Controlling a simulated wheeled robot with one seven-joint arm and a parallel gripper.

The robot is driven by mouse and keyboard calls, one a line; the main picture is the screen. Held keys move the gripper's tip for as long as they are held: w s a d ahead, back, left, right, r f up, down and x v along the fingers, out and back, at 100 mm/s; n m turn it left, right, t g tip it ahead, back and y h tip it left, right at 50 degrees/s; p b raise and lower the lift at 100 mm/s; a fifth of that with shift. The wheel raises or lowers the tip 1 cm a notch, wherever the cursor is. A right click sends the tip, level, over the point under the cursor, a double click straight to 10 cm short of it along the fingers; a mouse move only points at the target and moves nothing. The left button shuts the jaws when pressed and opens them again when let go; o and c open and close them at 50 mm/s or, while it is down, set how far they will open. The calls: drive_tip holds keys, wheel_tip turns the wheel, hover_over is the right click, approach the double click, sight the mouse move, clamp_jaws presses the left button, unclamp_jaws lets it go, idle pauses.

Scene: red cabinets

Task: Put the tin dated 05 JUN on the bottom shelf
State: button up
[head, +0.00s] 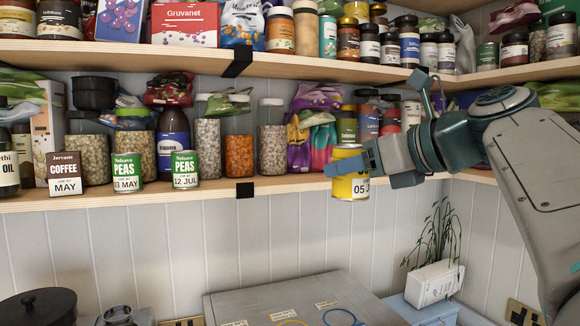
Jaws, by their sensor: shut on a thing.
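My gripper (361,163) is shut on a yellow tin (350,187) whose label reads "05 J", the rest cut off by its edge. The tin is upright in front of the lower visible shelf (215,197), its base around the height of the shelf's front edge. A finger crosses the upper part of the tin. On that shelf, toward the left, stand a green peas tin dated 13 MAY (128,172), a green peas tin dated 12 JUL (185,169) and a coffee box marked MAY (64,173).
Jars and packets fill the back of the lower shelf. The shelf front between the 12 JUL tin and my gripper is clear. An upper shelf (300,67) holds more jars. Below are a grey case (290,300), a potted plant (433,283) and a dark pot (38,306).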

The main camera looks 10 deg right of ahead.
drive_tip(key=w+a, duration=0.2)
drive_tip(key=w, duration=0.7)
drive_tip(key=w+a+p, duration=0.1)
drive_tip(key=w, duration=0.9)
drive_tip(key=w+a, duration=0.2)
drive_tip(key=w, duration=0.7)
drive_tip(key=shift+w+a, duration=0.3)
drive_tip(key=shift+a, duration=0.05)
drive_tip(key=shift+f+b, duration=0.45)
drive_tip(key=shift+f, duration=0.7)
drive_tip(key=o, duration=1.1)
drive_tip(key=shift+o, duration=0.2)
drive_tip(key=shift+d, duration=0.1)
drive_tip(key=v, duration=0.8)
drive_tip(key=shift+r, duration=0.1)
